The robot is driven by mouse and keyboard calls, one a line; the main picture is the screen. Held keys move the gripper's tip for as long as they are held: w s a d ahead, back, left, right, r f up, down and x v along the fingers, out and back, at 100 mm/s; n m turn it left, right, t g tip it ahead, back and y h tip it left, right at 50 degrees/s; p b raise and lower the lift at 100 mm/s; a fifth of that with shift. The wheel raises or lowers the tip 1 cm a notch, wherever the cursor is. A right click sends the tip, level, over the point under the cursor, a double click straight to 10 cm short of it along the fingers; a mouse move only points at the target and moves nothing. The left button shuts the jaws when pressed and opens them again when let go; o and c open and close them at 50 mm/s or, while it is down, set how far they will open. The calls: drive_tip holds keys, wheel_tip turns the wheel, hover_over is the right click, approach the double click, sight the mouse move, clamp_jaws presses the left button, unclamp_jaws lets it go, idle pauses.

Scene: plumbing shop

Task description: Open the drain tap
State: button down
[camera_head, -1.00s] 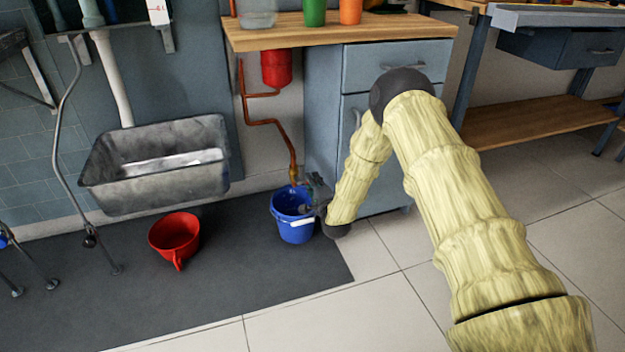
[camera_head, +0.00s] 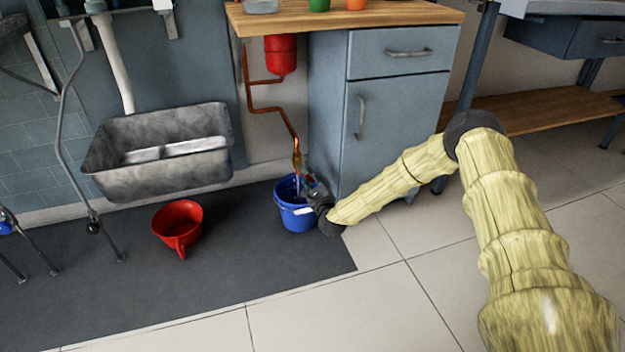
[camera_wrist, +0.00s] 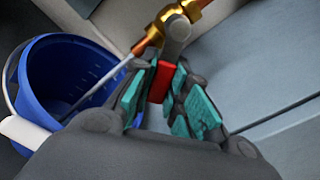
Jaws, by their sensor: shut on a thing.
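The drain tap is a brass fitting at the lower end of a copper pipe (camera_head: 297,160). In the wrist view its brass body (camera_wrist: 187,12) is at the top, and its red handle (camera_wrist: 160,82) is between my teal finger pads. My gripper (camera_wrist: 166,86) is shut on the red handle; in the head view the gripper (camera_head: 311,188) is low beside the blue bucket's right rim. The blue bucket (camera_head: 296,220) stands under the tap. A thin pale stream (camera_wrist: 110,76) runs from the tap outlet into the bucket.
A red vessel (camera_head: 281,55) hangs on the copper pipe. The grey-blue cabinet (camera_head: 392,125) stands right behind my forearm. Floor at front is clear.

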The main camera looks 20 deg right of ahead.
drive_tip(key=shift+a+f+m+b, duration=0.25)
drive_tip(key=shift+a+m+b, duration=0.15)
drive_tip(key=shift+m, duration=0.5)
drive_tip(key=c, duration=1.4)
unclamp_jaws()
drive_tip(key=s, duration=1.2)
drive_tip(key=shift+d, duration=0.2)
drive_tip(key=shift+s+a, duration=0.1)
